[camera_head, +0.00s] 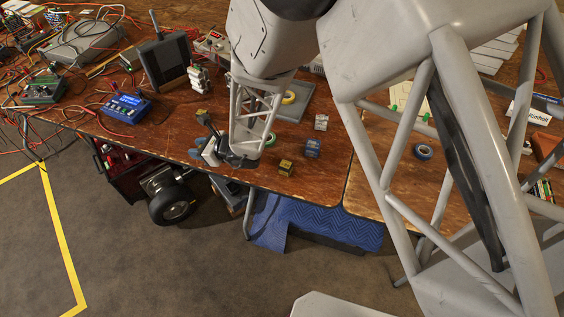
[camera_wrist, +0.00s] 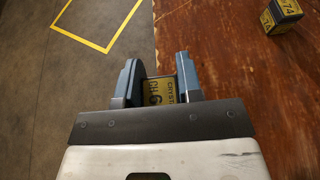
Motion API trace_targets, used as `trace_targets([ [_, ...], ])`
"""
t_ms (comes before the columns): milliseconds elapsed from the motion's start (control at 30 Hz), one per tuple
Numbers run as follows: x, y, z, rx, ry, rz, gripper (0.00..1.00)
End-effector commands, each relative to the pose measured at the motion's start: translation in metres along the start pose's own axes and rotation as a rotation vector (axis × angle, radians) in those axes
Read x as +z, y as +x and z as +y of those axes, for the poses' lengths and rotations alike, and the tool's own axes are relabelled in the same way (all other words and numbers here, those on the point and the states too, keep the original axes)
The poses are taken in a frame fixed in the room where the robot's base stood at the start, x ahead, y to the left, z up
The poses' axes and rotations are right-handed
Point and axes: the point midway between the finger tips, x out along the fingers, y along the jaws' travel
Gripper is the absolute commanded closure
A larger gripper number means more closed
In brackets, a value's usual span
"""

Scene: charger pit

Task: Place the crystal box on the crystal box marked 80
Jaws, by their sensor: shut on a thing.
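My gripper (camera_wrist: 160,82) is shut on a crystal box (camera_wrist: 159,92). Its yellow label with dark print shows "CRYSTAL" and large characters, partly hidden. In the head view my gripper (camera_head: 210,151) is at the table's front edge, the held box mostly hidden. Another crystal box, marked 74 (camera_wrist: 283,14), sits on the table at the upper right of the wrist view, apart from the gripper. In the head view, a yellow-and-black box (camera_head: 286,168), a blue-grey box (camera_head: 313,148) and a pale box (camera_head: 321,122) stand right of my gripper. I cannot read 80 on any box.
The wooden table (camera_head: 335,175) has its front edge beside my gripper, with carpet below. A blue meter (camera_head: 126,107) and cables are at left. A grey plate with tape rolls (camera_head: 289,97) lies behind. My arm hides some table.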

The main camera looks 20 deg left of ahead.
Motion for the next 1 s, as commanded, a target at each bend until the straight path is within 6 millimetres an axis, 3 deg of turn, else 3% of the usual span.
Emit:
trace_targets([
  [500,-0.031,-0.116,-0.012,-0.01,-0.01,0.005,0.89],
  [1000,-0.063,-0.226,0.01,-0.009,-0.009,0.007,0.89],
])
